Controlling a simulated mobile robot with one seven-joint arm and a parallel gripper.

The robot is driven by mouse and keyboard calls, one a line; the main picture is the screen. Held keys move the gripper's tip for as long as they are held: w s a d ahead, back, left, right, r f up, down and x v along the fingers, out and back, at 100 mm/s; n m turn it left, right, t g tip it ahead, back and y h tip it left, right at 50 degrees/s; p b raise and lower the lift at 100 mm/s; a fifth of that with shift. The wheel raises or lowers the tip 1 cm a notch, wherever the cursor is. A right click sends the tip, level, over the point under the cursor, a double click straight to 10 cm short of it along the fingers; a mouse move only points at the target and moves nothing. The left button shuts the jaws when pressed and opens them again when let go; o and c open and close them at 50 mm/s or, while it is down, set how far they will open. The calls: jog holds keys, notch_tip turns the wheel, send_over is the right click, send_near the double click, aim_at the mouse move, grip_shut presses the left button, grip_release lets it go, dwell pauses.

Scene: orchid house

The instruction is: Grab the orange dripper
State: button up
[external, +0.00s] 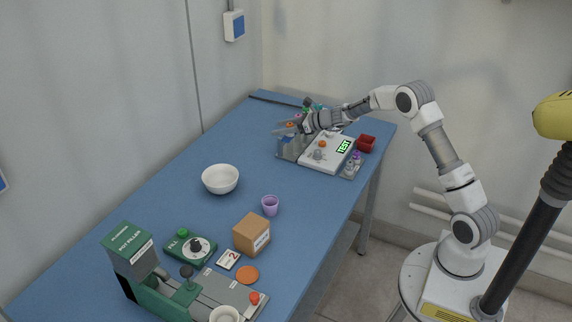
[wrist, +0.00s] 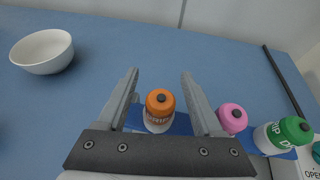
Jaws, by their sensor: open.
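The orange dripper (wrist: 159,110) is a small white bottle with an orange cap and a dark tip. In the wrist view it stands upright between the two open fingers of my gripper (wrist: 160,95), with a visible gap to each finger. In the external view its orange cap (external: 290,125) shows small beside my gripper (external: 290,128) at the far end of the blue table. The gripper is open and holds nothing. The lower part of the bottle is partly hidden by the gripper body in the wrist view.
A pink-capped bottle (wrist: 232,118) stands just right of my right finger, and a green-capped bottle (wrist: 285,134) beyond it. A white bowl (wrist: 42,51) is at the left. A white board with a TEST display (external: 328,153) and a red bin (external: 366,143) are nearby.

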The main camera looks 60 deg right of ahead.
grip_shut()
jog(key=shift+r, duration=0.15)
